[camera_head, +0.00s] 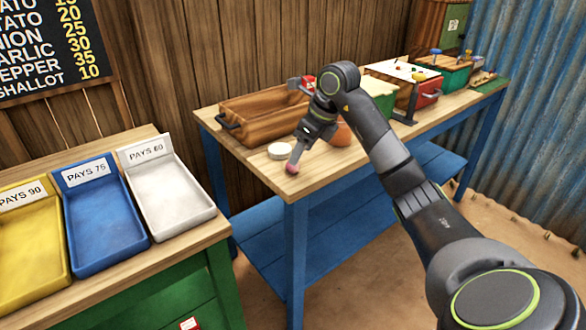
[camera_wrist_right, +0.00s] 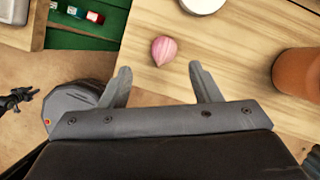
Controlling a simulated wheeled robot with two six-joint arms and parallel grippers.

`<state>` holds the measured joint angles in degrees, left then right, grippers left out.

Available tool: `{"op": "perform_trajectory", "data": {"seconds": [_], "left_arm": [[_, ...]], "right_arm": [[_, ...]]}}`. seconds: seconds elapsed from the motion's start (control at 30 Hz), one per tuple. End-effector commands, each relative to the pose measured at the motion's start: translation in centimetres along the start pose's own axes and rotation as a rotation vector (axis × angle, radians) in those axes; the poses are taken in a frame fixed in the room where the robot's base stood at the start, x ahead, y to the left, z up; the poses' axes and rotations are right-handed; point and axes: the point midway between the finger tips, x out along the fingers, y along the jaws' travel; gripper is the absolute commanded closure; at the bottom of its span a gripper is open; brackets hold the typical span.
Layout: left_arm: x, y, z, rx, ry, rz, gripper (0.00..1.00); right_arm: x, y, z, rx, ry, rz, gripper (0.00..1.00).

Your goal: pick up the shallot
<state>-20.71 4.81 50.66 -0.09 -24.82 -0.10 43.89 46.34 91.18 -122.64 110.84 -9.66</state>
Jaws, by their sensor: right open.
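The shallot (camera_wrist_right: 164,50) is small, pink and pointed. In the right wrist view it lies on the wooden table top near the edge, just ahead of the gap between my right gripper's fingers. My right gripper (camera_wrist_right: 158,84) is open and empty there, with the shallot beyond its fingertips. In the head view the gripper (camera_head: 294,160) hangs over the front left corner of the blue-legged table (camera_head: 330,170), and the shallot (camera_head: 291,168) shows partly at its tip. My left gripper is in neither view.
A white disc (camera_head: 279,151) and a terracotta pot (camera_head: 341,134) stand close to the shallot. A wooden tray (camera_head: 262,112) lies behind. Boxes stand farther right. Yellow, blue and white PAYS trays (camera_head: 195,221) fill the left stall. The wrist view shows bare table between disc and pot.

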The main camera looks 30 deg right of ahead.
Motion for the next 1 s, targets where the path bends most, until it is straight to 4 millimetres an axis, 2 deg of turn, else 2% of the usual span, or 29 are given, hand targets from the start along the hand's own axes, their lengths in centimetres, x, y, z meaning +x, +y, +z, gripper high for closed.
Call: {"op": "perform_trajectory", "data": {"seconds": [0.17, 0.4, 0.5, 0.77, 1.0], "left_arm": [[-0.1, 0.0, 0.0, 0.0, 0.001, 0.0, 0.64], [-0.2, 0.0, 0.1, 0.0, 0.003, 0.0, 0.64], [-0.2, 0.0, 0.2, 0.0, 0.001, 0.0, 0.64], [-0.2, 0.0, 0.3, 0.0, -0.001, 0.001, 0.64], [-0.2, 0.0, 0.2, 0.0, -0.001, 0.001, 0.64]], "right_arm": [[1.1, -0.1, 0.0, 0.002, 0.001, 0.002, 0.43], [4.7, -0.6, 0.1, 0.002, 0.001, 0.004, 0.43], [5.5, -0.6, 0.0, 0.0, 0.001, 0.002, 0.43], [5.8, -0.6, 0.0, 0.0, 0.0, 0.0, 0.43], [5.8, -0.6, 0.1, 0.0, 0.0, 0.0, 0.73]]}}
